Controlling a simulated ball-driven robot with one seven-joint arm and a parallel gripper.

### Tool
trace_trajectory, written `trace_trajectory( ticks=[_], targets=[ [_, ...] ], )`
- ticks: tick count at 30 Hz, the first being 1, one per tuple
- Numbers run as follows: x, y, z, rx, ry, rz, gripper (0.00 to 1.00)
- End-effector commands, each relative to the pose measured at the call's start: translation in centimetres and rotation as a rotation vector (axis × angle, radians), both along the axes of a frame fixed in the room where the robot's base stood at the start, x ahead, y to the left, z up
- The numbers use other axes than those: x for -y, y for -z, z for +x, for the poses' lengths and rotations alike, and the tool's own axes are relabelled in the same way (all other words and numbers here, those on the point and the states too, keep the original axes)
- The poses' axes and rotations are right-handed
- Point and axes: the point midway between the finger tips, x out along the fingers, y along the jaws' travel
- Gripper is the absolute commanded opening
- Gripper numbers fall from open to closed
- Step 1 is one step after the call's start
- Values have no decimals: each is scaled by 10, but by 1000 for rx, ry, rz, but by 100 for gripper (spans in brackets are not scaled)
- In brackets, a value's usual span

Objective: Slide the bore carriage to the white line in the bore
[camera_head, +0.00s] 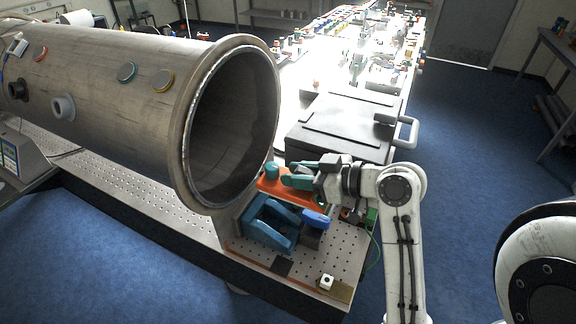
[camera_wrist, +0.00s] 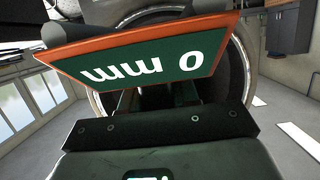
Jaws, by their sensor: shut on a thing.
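The bore carriage (camera_head: 275,184), orange with a teal knob on top, sits just outside the mouth of the large metal pipe (camera_head: 130,92). My gripper (camera_head: 291,175) reaches it from the right and is shut on it; the exact grip point is hard to make out. In the wrist view an orange-framed green panel (camera_wrist: 150,62), seemingly part of the carriage, reads "0 mm" upside down. The pipe's round rim (camera_wrist: 243,62) shows behind it. The bore (camera_head: 240,125) looks dark inside in the head view. The white line is not visible in either view.
A blue bracket (camera_head: 269,222) stands below the pipe mouth on the perforated bench (camera_head: 140,205). A blue-handled item (camera_head: 316,218) lies beside it. A black case (camera_head: 345,120) stands behind my gripper. A long table behind holds many small parts.

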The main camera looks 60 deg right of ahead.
Motion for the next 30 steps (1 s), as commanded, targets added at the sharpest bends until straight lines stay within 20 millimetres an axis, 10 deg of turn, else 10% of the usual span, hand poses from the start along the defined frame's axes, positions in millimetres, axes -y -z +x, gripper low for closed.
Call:
trace_trajectory(
  ticks=[13,30],
  targets=[
    [0,-1,-4,3,0,-2,0],
    [-1,-1,37,3,-1,-1,0]
  ],
)
